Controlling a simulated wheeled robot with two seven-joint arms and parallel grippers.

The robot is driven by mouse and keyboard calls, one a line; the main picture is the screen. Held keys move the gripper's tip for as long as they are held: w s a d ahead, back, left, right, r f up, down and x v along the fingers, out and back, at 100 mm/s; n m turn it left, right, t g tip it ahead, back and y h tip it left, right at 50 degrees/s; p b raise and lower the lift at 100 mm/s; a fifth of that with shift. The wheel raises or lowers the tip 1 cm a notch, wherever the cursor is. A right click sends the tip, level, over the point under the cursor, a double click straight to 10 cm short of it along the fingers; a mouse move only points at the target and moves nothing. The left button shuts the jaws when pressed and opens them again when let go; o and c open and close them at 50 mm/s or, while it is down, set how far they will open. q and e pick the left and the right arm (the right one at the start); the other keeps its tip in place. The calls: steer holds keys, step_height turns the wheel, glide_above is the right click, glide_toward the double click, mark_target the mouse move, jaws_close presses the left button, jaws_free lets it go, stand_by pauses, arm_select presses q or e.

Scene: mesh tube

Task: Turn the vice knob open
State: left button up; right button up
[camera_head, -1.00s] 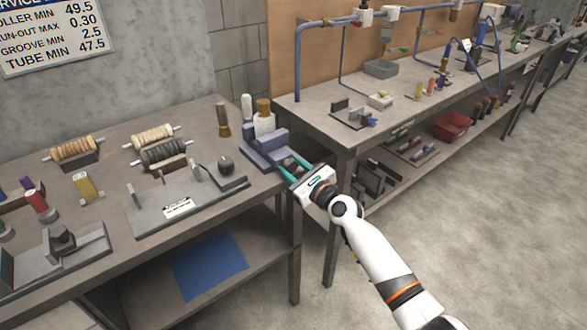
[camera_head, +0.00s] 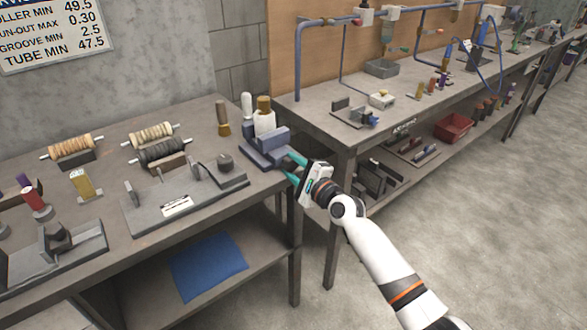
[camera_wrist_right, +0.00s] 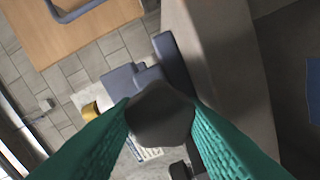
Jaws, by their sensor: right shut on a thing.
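The blue-grey vice (camera_head: 268,146) stands at the right end of the near workbench. It also shows in the right wrist view (camera_wrist_right: 172,62), beyond the knob. The dark faceted vice knob (camera_wrist_right: 161,114) lies between the two green fingertips in the right wrist view. My right gripper (camera_head: 292,167) is shut on the knob at the bench's right edge, with its body turned steeply. In the head view the fingers hide most of the knob. My left gripper is not in view.
A white bottle with a gold cap (camera_head: 264,116) stands behind the vice. A grey fixture plate (camera_head: 185,200) lies left of it, with rollers (camera_head: 150,137) behind. A second bench (camera_head: 345,138) stands close on the right. The floor at the lower right is clear.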

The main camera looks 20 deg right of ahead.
steer(key=n+b, duration=0.1)
steer(key=n, duration=0.5)
steer(key=shift+f, duration=0.15)
steer(key=n, duration=0.6)
steer(key=shift+n, duration=0.4)
steer(key=n+p, duration=0.1)
steer(key=n, duration=0.5)
steer(key=shift+f, duration=0.1)
steer(key=n, duration=0.3)
steer(key=shift+n+p, duration=0.3)
steer(key=shift+n, duration=0.1)
steer(key=shift+d+n, duration=0.1)
steer(key=shift+n, duration=1.4)
steer(key=o, duration=1)
